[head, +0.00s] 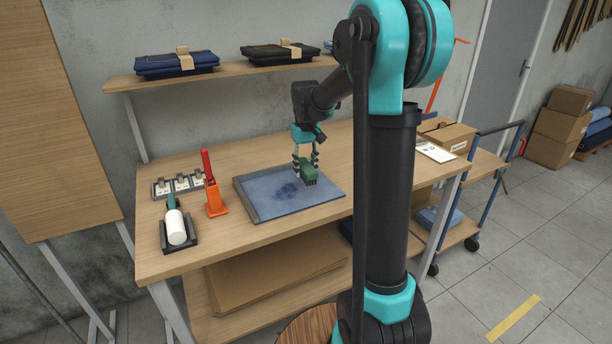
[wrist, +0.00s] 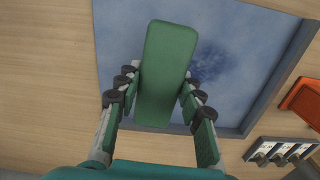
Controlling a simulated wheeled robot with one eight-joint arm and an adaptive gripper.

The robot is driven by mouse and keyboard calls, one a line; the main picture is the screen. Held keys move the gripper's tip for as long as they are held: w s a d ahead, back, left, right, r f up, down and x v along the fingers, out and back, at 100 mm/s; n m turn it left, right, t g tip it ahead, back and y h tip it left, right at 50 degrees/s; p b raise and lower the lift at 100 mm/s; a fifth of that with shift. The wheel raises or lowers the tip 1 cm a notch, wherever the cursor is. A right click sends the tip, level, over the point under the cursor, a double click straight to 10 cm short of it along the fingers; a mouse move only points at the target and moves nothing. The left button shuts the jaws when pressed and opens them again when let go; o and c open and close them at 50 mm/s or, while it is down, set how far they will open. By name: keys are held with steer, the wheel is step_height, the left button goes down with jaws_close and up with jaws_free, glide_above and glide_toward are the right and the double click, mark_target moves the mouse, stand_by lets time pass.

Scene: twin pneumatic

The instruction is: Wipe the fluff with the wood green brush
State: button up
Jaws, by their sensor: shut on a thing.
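The green brush (head: 308,173) is in my gripper (head: 305,158), above the right half of a blue cloth panel (head: 265,207) on the wooden table. In the wrist view the green back of the brush (wrist: 167,75) fills the space between the two fingers of my gripper (wrist: 160,105), which are shut on its sides. The fluff (head: 287,190) shows as a dark patch on the blue panel, left of the brush. It also shows in the wrist view (wrist: 212,72), partly hidden by the brush. I cannot tell whether the bristles touch the panel.
An orange stand with a red handle (head: 214,197) is left of the panel. A lint roller (head: 176,228) in a dark tray and a row of small switches (head: 177,185) are further left. A cardboard box (head: 447,135) is at the right. A shelf with folded jeans (head: 177,63) hangs behind.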

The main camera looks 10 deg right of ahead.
steer(key=shift+r, duration=1.85)
